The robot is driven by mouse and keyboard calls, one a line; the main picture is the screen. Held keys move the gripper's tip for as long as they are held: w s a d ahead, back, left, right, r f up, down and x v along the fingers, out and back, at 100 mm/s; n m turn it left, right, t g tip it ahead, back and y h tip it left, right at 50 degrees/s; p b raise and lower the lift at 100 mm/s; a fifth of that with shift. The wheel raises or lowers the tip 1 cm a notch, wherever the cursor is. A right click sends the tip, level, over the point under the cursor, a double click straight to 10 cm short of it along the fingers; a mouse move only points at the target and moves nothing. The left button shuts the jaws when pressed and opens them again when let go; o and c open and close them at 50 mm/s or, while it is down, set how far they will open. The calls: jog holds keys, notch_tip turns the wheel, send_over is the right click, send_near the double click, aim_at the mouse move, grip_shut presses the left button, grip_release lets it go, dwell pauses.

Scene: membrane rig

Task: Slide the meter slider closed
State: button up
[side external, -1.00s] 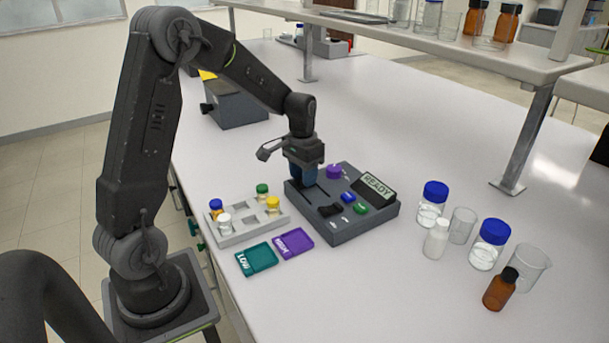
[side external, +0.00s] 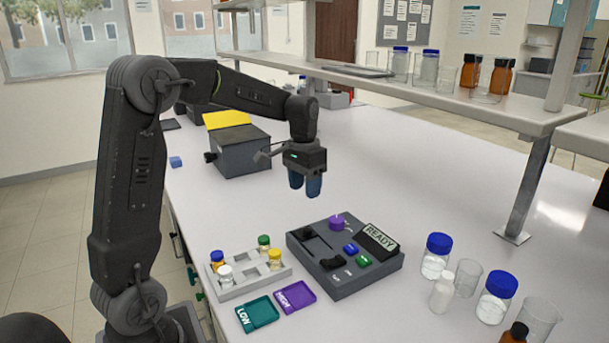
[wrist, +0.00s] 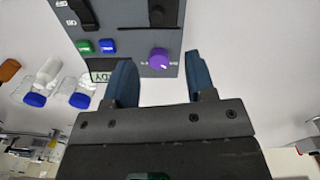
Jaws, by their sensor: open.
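The grey meter box (side external: 345,285) stands on the bench with a READY display (side external: 379,238). The small black meter slider (side external: 309,232) sits at the far-left end of its slot in the side view. It also shows in the wrist view (wrist: 157,18), close to the top edge. My gripper (side external: 305,190) is above and behind the box, apart from it, with blue fingers pointing down. In the wrist view, my gripper (wrist: 160,62) has its fingers spread, with nothing held between them.
The box also carries a purple knob (side external: 337,222), a black switch (side external: 332,264), and blue and green buttons. A vial rack (side external: 245,285) and LOW (side external: 258,314) and HIGH (side external: 295,297) trays are to its left. Bottles and beakers (side external: 465,278) stand right. A shelf overhangs behind.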

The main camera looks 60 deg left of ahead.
notch_tip(320, 180, up, 3)
jog(key=shift+f, duration=0.15)
jog(key=s+d+m+t, duration=0.1)
jog(key=s+d+t, duration=0.4)
jog(key=s+d, duration=1.2)
jog(key=shift+s+d+r+m+t, duration=0.15)
jog(key=shift+s+r+m+t, duration=0.2)
jog(key=shift+s, duration=0.55)
